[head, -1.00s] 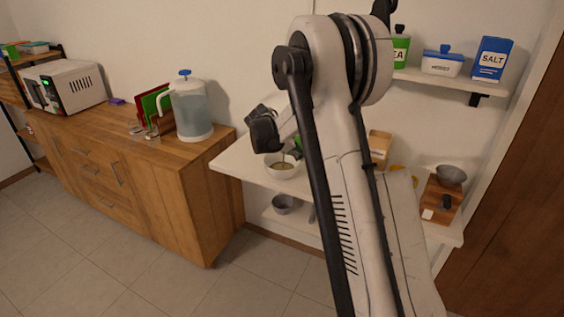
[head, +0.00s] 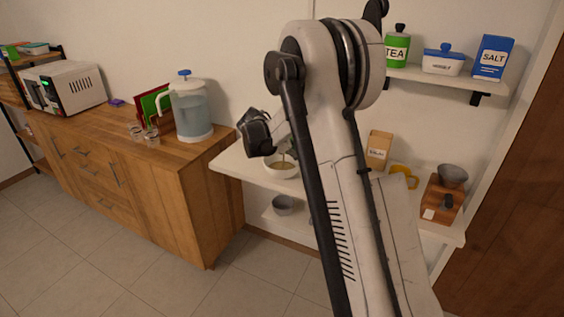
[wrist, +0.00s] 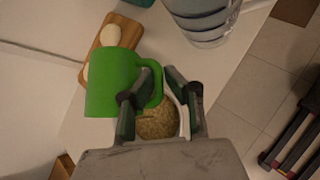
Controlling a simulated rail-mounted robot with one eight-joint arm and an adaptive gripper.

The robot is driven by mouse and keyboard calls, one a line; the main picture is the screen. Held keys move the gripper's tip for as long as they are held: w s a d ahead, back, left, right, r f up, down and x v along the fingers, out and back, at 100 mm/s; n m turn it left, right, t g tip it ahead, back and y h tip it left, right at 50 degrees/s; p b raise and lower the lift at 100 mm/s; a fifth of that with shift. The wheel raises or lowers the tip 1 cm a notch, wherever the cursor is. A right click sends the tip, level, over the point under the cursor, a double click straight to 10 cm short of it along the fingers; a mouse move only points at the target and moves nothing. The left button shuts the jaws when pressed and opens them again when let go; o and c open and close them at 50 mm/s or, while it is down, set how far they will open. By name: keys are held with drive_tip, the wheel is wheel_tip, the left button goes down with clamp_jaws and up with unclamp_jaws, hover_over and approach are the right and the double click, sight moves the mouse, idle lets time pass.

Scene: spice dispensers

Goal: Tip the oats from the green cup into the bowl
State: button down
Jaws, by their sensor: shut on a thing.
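The green cup (wrist: 108,82) is at left centre in the wrist view. My gripper (wrist: 162,82) is shut on the cup's handle, with a dark finger on either side. The white bowl (wrist: 182,98) is partly hidden behind my fingers, with pale brown oats (wrist: 158,124) in it. In the head view the bowl (head: 270,169) sits on the white lower shelf, holding oats, with a thin brownish streak above it. My dark gripper (head: 256,133) is above and left of the bowl there.
A clear jug (head: 192,112) stands on the wooden counter (head: 190,165) at left. A carton (head: 378,150), a yellow mug (head: 404,173) and a wooden grinder (head: 440,200) stand right of the bowl. A grey bowl (head: 284,205) sits lower down. A board with egg-like things (wrist: 118,32) lies beyond the cup.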

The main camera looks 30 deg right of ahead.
drive_tip(key=shift+w+a+r+h+b, duration=0.2)
drive_tip(key=shift+a+h+b, duration=0.1)
drive_tip(key=shift+h+b, duration=0.6)
drive_tip(key=shift+w+a+r+h+b, duration=0.1)
drive_tip(key=shift+a+r+h+b, duration=0.15)
drive_tip(key=shift+h+b, duration=0.65)
idle(0.8)
drive_tip(key=shift+w+a+r+n+g+h+b, duration=0.15)
drive_tip(key=shift+a+h+b, duration=0.4)
drive_tip(key=shift+b, duration=0.7)
drive_tip(key=shift+w+a+r+n+g+h+b, duration=0.15)
drive_tip(key=shift+a+g+h+b, duration=0.1)
drive_tip(key=shift+h+b, duration=0.8)
idle(0.4)
